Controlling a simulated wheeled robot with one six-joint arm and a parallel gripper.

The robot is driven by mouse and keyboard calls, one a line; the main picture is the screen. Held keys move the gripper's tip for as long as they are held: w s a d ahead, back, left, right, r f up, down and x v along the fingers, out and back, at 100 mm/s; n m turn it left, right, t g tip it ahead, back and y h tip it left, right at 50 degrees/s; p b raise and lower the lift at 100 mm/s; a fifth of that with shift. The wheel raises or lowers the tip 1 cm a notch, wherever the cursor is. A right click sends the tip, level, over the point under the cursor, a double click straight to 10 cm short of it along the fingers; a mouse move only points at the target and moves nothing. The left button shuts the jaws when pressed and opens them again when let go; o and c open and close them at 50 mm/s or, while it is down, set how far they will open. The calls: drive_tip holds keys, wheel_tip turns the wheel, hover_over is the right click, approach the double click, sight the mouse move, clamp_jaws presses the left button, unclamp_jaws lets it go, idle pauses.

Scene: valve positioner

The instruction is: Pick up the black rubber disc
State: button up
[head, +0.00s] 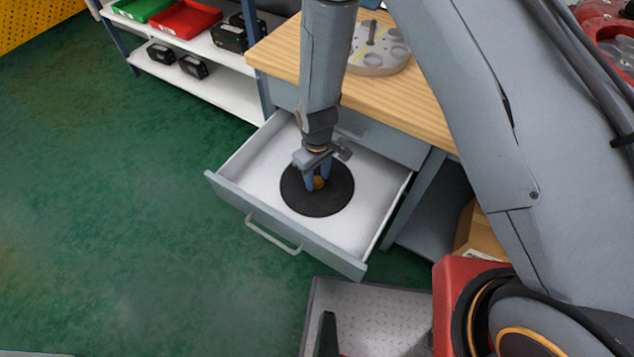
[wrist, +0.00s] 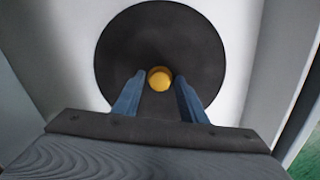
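The black rubber disc (head: 334,202) lies flat in the white open drawer (head: 376,188). It also shows in the wrist view (wrist: 200,45). A small brass-yellow knob (wrist: 160,79) sits at its middle. My gripper (head: 318,184) points down into the drawer over the disc's middle. In the wrist view, its two blue-grey fingers (wrist: 160,86) stand on either side of the knob, with a narrow gap on each side. The gripper appears open and holds nothing. Whether the fingertips touch the disc cannot be told.
The drawer's front with its handle (head: 273,235) and its side walls surround the gripper. A wooden worktop (head: 420,108) overhangs behind, with a round grey fixture (head: 374,62) on it. A shelf (head: 205,79) with red and green trays stands back left. Green floor at left is clear.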

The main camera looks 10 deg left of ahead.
clamp_jaws()
